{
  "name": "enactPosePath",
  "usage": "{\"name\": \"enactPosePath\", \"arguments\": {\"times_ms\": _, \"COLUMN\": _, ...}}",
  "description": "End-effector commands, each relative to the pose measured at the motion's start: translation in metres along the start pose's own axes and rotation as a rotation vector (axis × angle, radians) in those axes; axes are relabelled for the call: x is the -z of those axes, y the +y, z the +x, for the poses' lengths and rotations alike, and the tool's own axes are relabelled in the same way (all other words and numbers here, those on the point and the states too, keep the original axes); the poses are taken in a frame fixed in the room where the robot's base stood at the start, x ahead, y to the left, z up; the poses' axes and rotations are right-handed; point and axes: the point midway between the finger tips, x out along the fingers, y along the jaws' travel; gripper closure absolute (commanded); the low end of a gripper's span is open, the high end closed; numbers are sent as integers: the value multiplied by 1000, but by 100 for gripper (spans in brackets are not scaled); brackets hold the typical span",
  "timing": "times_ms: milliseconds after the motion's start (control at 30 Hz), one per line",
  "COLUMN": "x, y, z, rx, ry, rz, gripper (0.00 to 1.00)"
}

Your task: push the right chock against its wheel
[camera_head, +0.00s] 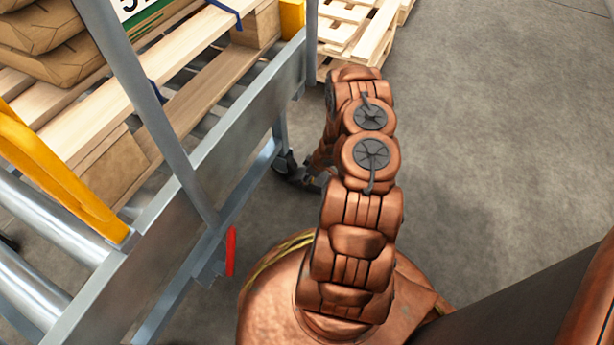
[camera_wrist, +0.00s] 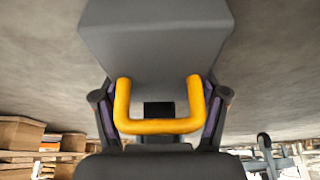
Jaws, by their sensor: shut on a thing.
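In the wrist view a dark grey chock (camera_wrist: 155,45) with a flat, blocky body fills the top middle. Its yellow bar handle (camera_wrist: 160,126) sticks out toward the camera. My gripper (camera_wrist: 159,103) has a finger on each side of the handle and is shut on it. The chock appears to be at the floor. In the head view my arm hides most of my gripper and the chock. A dark rounded part (camera_head: 286,163) shows at the foot of the steel frame beside my arm; I cannot tell if it is a wheel. No gap or contact between chock and wheel can be seen.
A steel roller frame (camera_head: 215,150) with yellow stops (camera_head: 60,165) stands at the left, bearing a pallet (camera_head: 110,100) with brown sacks (camera_head: 40,30). A red lever (camera_head: 231,251) hangs near my base. Wooden pallets (camera_head: 360,35) lie beyond. The floor at the right is clear.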

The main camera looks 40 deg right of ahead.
Motion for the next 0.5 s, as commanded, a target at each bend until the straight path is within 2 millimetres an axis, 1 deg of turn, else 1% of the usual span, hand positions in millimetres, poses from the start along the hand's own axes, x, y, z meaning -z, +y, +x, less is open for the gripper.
{"name": "enactPosePath", "arguments": {"times_ms": 333, "x": 14, "y": -2, "z": 4, "rx": 2, "ry": 4, "rz": -10, "gripper": 77}}
{"name": "enactPosePath", "arguments": {"times_ms": 500, "x": 16, "y": -2, "z": 5, "rx": 1, "ry": 8, "rz": -13, "gripper": 77}}
